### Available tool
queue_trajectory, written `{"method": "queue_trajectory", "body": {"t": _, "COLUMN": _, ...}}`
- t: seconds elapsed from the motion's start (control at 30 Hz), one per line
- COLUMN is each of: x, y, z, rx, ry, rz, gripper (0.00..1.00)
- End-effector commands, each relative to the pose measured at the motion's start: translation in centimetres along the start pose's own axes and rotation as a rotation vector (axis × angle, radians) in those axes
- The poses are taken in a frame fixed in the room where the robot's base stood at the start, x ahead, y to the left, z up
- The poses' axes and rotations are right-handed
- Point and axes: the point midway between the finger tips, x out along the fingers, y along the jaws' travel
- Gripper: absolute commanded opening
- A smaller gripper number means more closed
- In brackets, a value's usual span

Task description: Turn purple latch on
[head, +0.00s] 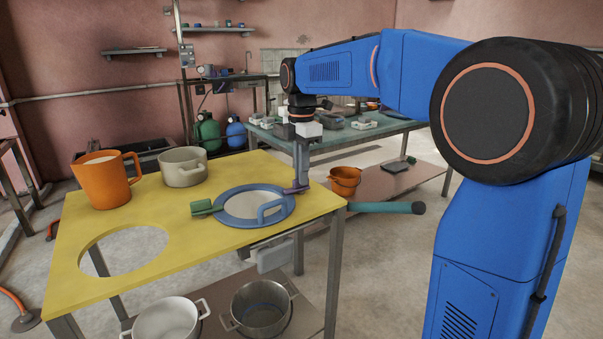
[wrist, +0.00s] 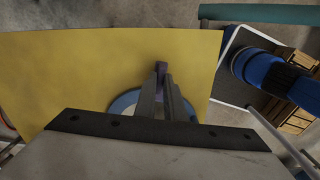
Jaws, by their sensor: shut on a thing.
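The purple latch (head: 295,190) is a small piece at the right edge of the blue ring lid (head: 230,219), which is set in the yellow table (head: 170,255). My gripper (head: 301,180) points straight down with its fingertips at the latch. In the wrist view the purple latch (wrist: 161,68) shows at the tips of my gripper (wrist: 162,88), whose fingers are close together on it. The fingers hide part of the latch. A green latch (head: 203,207) sits at the left side of the lid, and a blue handle (head: 271,211) stands on the lid.
An orange jug (head: 105,180) and a cream pot (head: 183,167) stand at the back left of the yellow table. A round hole (head: 125,250) is at its front left. A teal bar (head: 385,208) sticks out at the right. Pots (head: 262,308) stand below.

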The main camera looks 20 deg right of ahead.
Motion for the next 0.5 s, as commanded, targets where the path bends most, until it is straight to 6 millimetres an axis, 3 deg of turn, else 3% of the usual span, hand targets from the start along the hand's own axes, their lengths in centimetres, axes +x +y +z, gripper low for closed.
{"method": "queue_trajectory", "body": {"t": 0.4, "x": -0.09, "y": 0.05, "z": 0.02, "rx": -0.008, "ry": -0.001, "rz": 0.003, "gripper": 0.0}}
{"method": "queue_trajectory", "body": {"t": 0.5, "x": -0.09, "y": 0.05, "z": 0.02, "rx": -0.008, "ry": -0.001, "rz": 0.003, "gripper": 0.28}}
